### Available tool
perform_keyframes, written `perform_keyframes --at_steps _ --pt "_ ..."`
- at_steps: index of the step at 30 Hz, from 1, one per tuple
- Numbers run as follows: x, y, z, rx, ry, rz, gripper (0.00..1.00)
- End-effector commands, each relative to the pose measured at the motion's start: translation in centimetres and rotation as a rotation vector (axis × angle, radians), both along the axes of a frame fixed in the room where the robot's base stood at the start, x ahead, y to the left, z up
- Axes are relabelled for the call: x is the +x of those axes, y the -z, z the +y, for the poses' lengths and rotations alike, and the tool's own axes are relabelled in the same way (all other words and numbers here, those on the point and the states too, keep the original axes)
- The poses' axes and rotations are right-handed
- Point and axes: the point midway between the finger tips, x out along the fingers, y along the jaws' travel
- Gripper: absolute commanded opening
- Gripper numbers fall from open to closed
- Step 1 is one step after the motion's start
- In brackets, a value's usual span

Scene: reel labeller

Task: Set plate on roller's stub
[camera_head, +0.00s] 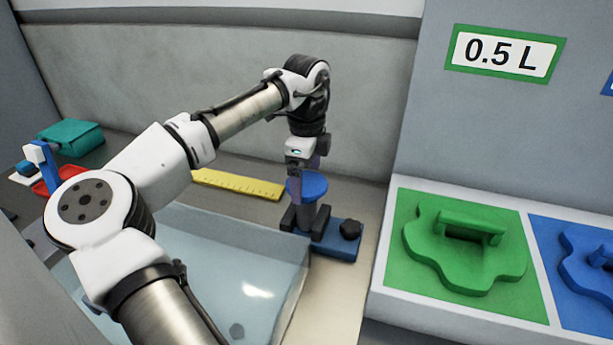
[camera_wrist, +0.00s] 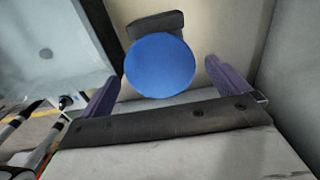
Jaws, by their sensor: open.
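A round blue plate (camera_head: 309,184) lies flat at the top of a dark upright roller (camera_head: 307,217) on a blue base (camera_head: 338,240). Whether the plate is seated on the roller's stub cannot be told, as the plate covers the top. My gripper (camera_head: 305,164) points down just above the plate. In the wrist view the plate (camera_wrist: 160,65) sits between the two purple fingers of my gripper (camera_wrist: 164,85), with a gap on each side. The fingers are open and hold nothing.
A green panel (camera_head: 465,250) with a raised handled piece is at right. A red tray (camera_head: 55,178) is far left.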

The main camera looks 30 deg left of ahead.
Motion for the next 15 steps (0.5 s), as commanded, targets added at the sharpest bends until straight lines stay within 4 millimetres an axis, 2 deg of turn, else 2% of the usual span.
perform_keyframes --at_steps 9,15 --pt "0.1 -7.1 0.0 0.0 0.001 -0.002 1.0" --pt "0.1 -10.7 0.0 0.0 0.001 -0.001 1.0"
